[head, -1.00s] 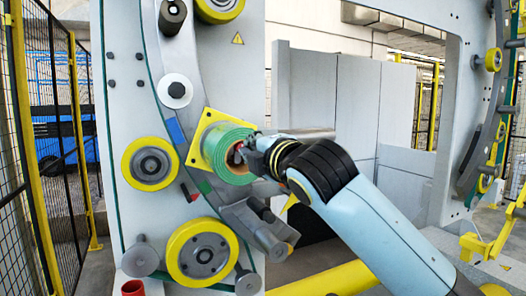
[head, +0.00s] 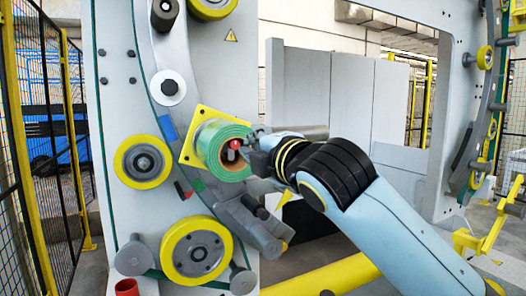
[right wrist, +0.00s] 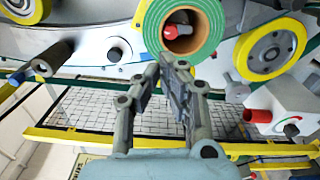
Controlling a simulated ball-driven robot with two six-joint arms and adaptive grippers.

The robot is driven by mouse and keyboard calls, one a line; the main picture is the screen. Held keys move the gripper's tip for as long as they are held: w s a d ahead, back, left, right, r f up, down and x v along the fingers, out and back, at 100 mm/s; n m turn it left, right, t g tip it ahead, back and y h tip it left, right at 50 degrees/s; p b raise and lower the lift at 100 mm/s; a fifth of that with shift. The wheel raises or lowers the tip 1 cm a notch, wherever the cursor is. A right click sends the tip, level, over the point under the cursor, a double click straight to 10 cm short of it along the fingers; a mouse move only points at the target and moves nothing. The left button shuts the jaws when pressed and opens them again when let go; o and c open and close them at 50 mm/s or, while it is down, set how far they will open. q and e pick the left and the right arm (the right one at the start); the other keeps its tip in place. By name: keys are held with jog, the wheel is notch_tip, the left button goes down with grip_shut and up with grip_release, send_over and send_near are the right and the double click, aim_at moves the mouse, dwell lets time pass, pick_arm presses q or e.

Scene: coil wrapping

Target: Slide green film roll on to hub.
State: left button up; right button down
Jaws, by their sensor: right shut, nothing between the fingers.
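The green film roll (head: 222,149) sits in front of the yellow square plate (head: 188,152) on the grey machine panel. Its brown core shows, with a red-tipped hub (head: 234,145) inside the core. In the right wrist view the green roll (right wrist: 151,27) is at the top, with the red hub end (right wrist: 172,31) in its core. My right gripper (head: 254,150) is shut and empty, just right of the roll's open end. In the right wrist view its fingertips (right wrist: 168,64) lie just below the roll's rim; whether they touch it I cannot tell. My left gripper is out of view.
Yellow-rimmed rollers (head: 144,161) and (head: 197,250) surround the roll on the panel. A grey roller arm (head: 255,225) sticks out just below it. A yellow rail (head: 330,276) crosses low in front.

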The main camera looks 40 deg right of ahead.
send_near(232, 136)
jog(key=w, duration=0.2)
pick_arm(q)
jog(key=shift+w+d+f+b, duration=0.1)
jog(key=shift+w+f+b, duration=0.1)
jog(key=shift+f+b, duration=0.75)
pick_arm(e)
jog(key=x, duration=0.5)
jog(key=shift+d+f, duration=0.2)
jog(key=shift+w+d, duration=0.1)
jog(key=shift+w, duration=0.05)
jog(key=shift+r, duration=0.15)
pick_arm(q)
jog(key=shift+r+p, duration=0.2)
jog(key=shift+p, duration=0.1)
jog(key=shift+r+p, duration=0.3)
pick_arm(e)
jog(key=v, duration=1.4)
